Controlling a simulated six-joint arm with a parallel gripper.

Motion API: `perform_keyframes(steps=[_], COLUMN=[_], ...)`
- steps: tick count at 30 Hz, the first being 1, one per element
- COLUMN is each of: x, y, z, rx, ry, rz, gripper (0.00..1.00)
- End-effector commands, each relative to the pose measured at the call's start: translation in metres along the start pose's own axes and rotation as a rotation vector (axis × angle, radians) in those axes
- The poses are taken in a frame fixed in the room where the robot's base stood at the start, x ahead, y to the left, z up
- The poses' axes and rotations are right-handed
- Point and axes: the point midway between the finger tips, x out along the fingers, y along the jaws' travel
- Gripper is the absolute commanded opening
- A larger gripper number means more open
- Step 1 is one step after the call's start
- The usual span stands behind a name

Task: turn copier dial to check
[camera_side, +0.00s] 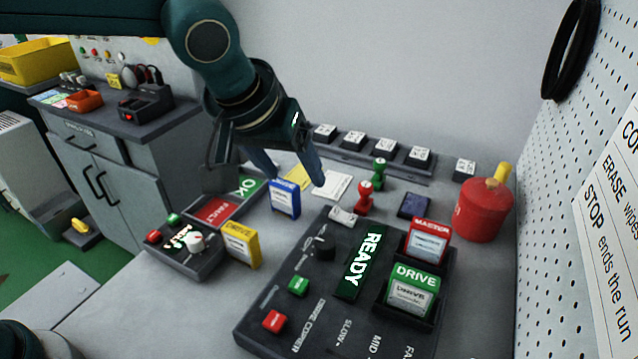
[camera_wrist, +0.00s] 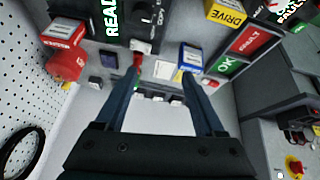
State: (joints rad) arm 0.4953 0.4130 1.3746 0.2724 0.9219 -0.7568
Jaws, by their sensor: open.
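The copier (camera_side: 285,325) is a dark box on the bench with a lit READY panel (camera_side: 362,262). Its black dial (camera_side: 324,247) sits on the top face, left of the panel; its pointer setting is too small to read. A dark knob at the top of the wrist view (camera_wrist: 147,18) appears to be the same dial, with small lettering beside it. My gripper (camera_side: 297,181) is open and empty, above the bench behind the copier, apart from the dial. Its two fingers (camera_wrist: 161,74) spread wide in the wrist view.
Master (camera_side: 428,243) and green drive (camera_side: 412,292) cartridges stand in the copier. Green (camera_side: 298,286) and red buttons (camera_side: 274,321) are near the dial. A blue cartridge (camera_side: 285,199), red stamp (camera_side: 364,198), yellow drive (camera_side: 241,245) and red canister (camera_side: 483,210) stand around. A pegboard (camera_side: 590,130) borders the right.

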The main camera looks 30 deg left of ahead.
Motion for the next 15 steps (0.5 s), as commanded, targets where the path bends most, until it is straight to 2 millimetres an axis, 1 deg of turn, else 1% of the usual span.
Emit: perform_keyframes(steps=[1, 3, 6, 10, 13, 15], x=[0.014, 0.027, 0.041, 0.052, 0.06, 0.069], y=[0.013, 0.024, 0.034, 0.038, 0.039, 0.038], z=[0.009, 0.021, 0.037, 0.051, 0.052, 0.053], rx=[0.035, 0.074, 0.115, 0.146, 0.149, 0.148], ry=[-0.022, -0.045, -0.078, -0.105, -0.105, -0.105], rz=[-0.003, -0.007, -0.016, -0.024, -0.023, -0.023], gripper=[0.71, 0.71, 0.71, 0.71, 0.71, 0.71])
